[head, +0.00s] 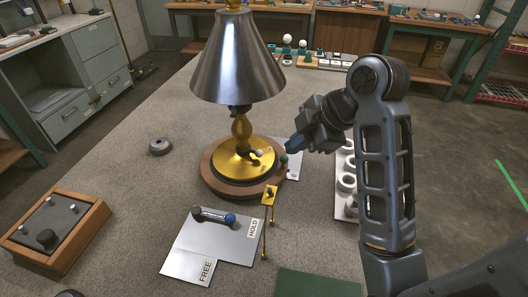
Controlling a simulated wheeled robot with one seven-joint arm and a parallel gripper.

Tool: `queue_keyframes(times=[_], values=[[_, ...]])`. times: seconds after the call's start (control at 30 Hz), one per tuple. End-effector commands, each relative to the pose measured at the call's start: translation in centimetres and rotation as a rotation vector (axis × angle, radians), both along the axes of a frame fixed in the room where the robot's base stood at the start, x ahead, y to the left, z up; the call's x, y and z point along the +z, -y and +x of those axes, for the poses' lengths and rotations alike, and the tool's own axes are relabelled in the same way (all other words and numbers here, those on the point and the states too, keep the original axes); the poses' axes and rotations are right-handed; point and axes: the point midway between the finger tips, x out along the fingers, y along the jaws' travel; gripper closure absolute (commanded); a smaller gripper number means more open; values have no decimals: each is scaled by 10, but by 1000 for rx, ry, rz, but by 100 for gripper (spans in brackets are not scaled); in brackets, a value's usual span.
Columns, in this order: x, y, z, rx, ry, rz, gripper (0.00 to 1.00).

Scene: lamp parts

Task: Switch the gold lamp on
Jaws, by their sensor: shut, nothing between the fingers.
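The gold lamp (242,128) stands upright on a round wooden base (213,178) in the middle of the table. It has a polished gold body and a silver cone shade (238,60). Small levers with a pale knob (260,152) and a dark green knob (284,160) show at the right of its base.
A grey sheet marked HOLD and FREE (213,255) lies in front, with a dark blue-ended bar (213,216) on it. A wooden box (62,225) stands left, a grey ring (159,147) behind it. A tray of white rings (343,207) lies right, partly behind my arm.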

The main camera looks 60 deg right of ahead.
Motion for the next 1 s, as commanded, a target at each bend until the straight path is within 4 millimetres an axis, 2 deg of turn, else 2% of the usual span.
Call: queue_keyframes(times=[0.23,0.47,0.83,1.0], values=[[-7,0,3,-1,1,0,100],[-29,0,16,0,2,-1,100],[-85,-1,56,-2,-3,3,100],[-87,14,75,-2,-1,-1,100]])
